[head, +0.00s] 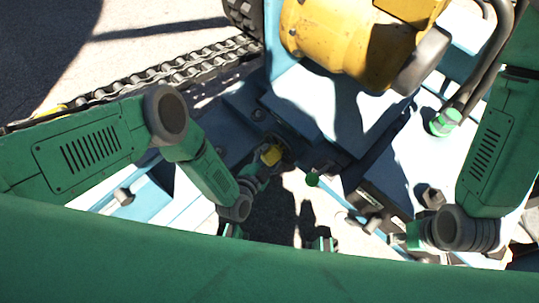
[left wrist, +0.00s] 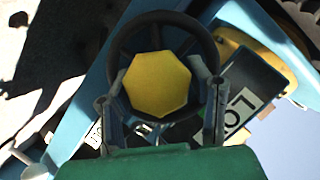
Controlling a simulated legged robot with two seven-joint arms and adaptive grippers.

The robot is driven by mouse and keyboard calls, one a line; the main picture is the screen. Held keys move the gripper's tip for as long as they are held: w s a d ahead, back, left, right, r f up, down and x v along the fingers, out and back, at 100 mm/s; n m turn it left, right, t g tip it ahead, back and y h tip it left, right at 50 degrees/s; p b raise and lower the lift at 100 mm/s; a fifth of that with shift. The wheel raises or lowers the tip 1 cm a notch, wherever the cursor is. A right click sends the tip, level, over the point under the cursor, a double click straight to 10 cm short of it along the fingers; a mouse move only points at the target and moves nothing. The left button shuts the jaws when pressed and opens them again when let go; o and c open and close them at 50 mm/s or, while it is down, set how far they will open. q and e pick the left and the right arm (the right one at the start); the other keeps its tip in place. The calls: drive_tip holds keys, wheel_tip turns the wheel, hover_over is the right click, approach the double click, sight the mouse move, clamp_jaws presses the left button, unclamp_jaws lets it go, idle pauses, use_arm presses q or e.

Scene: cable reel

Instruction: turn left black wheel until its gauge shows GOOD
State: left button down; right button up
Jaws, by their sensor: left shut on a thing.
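The left black wheel (left wrist: 165,20) fills the middle of the left wrist view, a dark ring around a yellow many-sided hub (left wrist: 157,83). The hub also shows small in the head view (head: 271,154). My left gripper (left wrist: 162,88) has one finger on each side of the hub, close against the wheel, and is shut on it. In the head view my left gripper (head: 259,168) reaches up to the wheel. I cannot see GOOD. My right gripper (head: 398,238) is at the lower right, its fingers unclear.
A yellow drum-like part (head: 345,45) stands at the top of the head view. A chain track (head: 190,68) runs at the upper left. A green-capped fitting (head: 444,121) and dark hoses are at the right. Blue and white machine panels surround the wheel.

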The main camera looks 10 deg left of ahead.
use_arm(q)
drive_tip(key=shift+s+d, duration=0.15)
drive_tip(key=shift+d, duration=0.1)
drive_tip(key=c, duration=0.8)
unclamp_jaws()
drive_tip(key=shift+o, duration=0.2)
drive_tip(key=v, duration=1.1)
drive_tip(key=shift+s+a, duration=0.15)
drive_tip(key=shift+s, duration=0.2)
